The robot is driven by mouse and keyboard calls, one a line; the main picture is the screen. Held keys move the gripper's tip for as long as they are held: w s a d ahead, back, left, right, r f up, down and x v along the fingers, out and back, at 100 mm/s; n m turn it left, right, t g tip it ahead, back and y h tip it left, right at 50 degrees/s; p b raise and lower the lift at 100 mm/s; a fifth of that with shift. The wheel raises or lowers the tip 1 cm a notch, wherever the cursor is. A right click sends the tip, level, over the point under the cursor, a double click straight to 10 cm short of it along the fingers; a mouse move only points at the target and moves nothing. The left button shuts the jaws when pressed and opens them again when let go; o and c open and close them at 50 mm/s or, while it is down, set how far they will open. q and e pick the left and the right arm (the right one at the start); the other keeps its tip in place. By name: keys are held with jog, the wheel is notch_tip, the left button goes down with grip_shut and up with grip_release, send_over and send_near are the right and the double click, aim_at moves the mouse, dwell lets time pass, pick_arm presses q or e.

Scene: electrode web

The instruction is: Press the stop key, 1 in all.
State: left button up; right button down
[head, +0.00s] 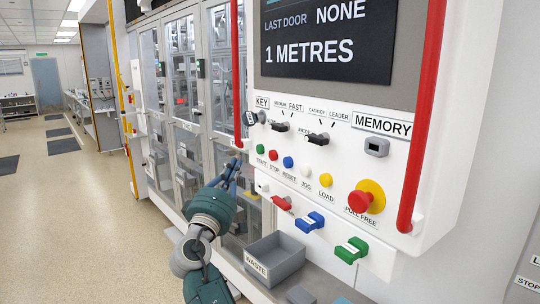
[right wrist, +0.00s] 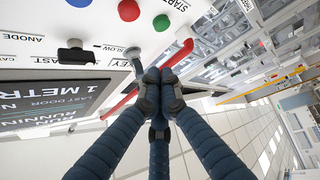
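The stop key is a round red button (head: 273,155) on the white control panel, above the label STOP, between a green start button (head: 260,148) and a blue reset button (head: 288,161). In the right wrist view the red button (right wrist: 129,10) shows at the top, beside the green one (right wrist: 161,23). My right gripper (head: 233,166) is left of the buttons and apart from them in the head view. In the right wrist view its fingers (right wrist: 152,76) are together with nothing seen between them, overlapping the key switch there. My left gripper is not in view.
Red rails (head: 423,115) and (head: 237,75) flank the panel. Black selector switches (head: 318,138), a yellow load button (head: 326,180) and a red emergency knob (head: 361,201) are on it. A grey waste bin (head: 275,258) is below. Glass cabinets stand left; the floor is open.

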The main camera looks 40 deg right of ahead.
aim_at(273, 155)
jog(key=d+p, duration=0.2)
jog(key=d, duration=0.6)
jog(key=shift+s, duration=0.3)
jog(key=shift+a, duration=0.1)
dwell(1.0)
jog(key=shift+d, duration=0.9)
dwell(0.6)
jog(key=shift+a, duration=0.1)
jog(key=shift+a+b, duration=0.55)
jog(key=shift+a, duration=0.2)
